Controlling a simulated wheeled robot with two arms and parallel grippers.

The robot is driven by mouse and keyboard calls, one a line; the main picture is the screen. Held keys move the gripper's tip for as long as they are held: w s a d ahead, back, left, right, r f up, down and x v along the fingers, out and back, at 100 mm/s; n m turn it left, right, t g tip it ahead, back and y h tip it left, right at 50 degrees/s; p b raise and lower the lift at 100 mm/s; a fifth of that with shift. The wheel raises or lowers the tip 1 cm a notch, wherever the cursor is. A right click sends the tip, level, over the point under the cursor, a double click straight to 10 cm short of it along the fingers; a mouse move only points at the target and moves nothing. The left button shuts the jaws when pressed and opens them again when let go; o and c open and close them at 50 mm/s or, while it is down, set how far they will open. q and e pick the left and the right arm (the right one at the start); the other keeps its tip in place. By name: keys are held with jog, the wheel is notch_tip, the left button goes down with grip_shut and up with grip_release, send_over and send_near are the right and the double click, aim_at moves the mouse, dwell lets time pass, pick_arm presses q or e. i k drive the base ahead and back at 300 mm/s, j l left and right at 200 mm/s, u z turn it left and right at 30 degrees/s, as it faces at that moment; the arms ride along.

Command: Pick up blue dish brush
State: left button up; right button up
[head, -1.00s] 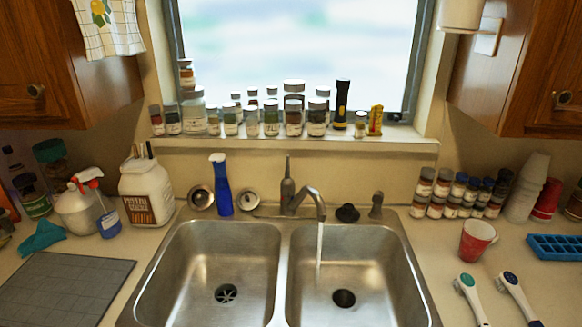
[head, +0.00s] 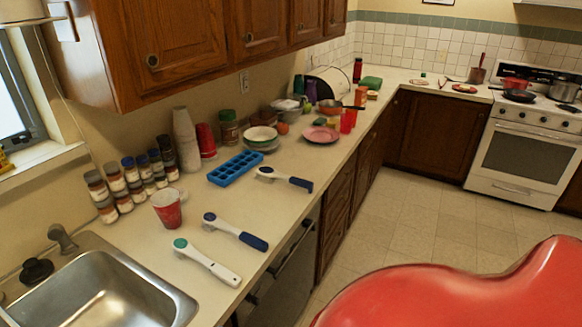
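Several dish brushes lie on the counter right of the sink. One brush with a blue head and dark blue handle (head: 240,233) lies in the middle, handle toward the counter's front edge. A brush with a teal head and white handle (head: 208,263) lies nearest the sink. All lie flat and apart from each other. Neither of my grippers is in view.
The metal sink (head: 100,290) is at the lower left. A red cup (head: 167,209), spice jars (head: 118,188) and a blue ice tray (head: 236,168) stand behind the brushes. A pink plate (head: 321,134) is farther along. The counter around the brushes is clear.

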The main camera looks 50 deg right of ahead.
aim_at(209, 219)
jog(key=z, duration=1.1)
jog(key=u, duration=1.55)
jog(key=z, duration=1.55)
jog(key=i+l+u, duration=0.15)
jog(key=l+u, duration=0.3)
jog(key=l, duration=1)
jog(key=k+l+u, duration=0.1)
jog(key=l+u, duration=0.35)
jog(key=l, duration=1)
